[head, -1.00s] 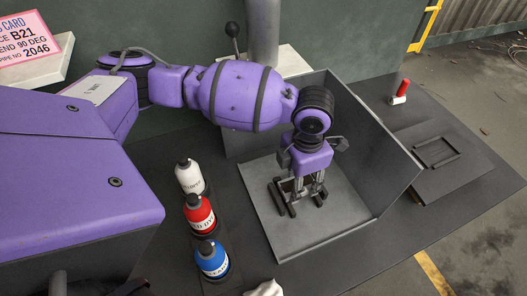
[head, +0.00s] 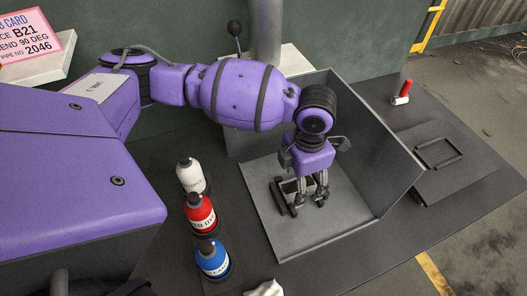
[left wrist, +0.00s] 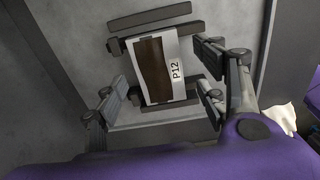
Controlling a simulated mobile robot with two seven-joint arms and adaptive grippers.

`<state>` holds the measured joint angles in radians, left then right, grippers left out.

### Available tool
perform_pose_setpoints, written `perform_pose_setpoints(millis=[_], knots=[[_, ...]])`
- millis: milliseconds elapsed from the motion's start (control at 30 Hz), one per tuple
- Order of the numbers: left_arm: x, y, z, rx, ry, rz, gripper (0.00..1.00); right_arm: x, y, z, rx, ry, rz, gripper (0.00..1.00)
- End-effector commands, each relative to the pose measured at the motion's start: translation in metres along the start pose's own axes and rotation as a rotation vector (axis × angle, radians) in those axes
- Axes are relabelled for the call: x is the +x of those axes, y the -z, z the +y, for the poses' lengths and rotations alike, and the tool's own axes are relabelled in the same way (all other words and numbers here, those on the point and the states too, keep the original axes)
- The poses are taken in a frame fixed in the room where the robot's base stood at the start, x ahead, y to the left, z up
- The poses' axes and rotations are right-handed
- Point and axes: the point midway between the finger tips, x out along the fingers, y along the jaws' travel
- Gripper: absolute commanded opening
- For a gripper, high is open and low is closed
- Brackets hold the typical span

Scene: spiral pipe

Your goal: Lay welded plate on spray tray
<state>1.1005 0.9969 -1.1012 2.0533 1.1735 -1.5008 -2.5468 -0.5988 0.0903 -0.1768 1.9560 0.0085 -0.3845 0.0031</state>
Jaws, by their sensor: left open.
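The welded plate (left wrist: 155,72), pale with a brown band and marked P12, lies on dark bars (left wrist: 155,29) on the floor of the grey spray tray (head: 347,207). Bars show beyond its far and near edges in the left wrist view. My left gripper (head: 309,195) points down inside the tray, above the plate. In the left wrist view its open fingers (left wrist: 163,82) stand apart on both sides of the plate. I cannot tell whether they touch it. In the head view the fingers mostly hide the plate. My right gripper is not in view.
White (head: 190,178), red (head: 200,214) and blue (head: 212,260) bottles stand left of the tray. Tall tray walls (head: 375,150) rise at the back and right. A dark flat panel with a frame (head: 440,165) and a red-handled item (head: 402,93) lie farther right.

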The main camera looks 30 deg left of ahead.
Motion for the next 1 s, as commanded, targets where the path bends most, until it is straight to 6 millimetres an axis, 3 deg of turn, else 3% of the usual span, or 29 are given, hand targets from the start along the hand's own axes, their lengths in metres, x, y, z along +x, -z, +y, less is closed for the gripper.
perform_pose_setpoints(millis=[300,500,700,1000], knots=[[-0.067,-0.003,0.002,0.003,-0.007,-0.010,0.65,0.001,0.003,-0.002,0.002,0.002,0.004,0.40],[-0.101,-0.002,0.001,0.001,-0.004,-0.008,0.65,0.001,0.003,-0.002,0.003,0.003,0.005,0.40],[-0.115,-0.001,0.000,0.002,-0.003,-0.006,0.65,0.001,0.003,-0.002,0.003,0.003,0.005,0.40],[-0.115,-0.001,0.000,0.002,-0.002,-0.005,0.65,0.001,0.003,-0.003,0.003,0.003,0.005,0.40]])
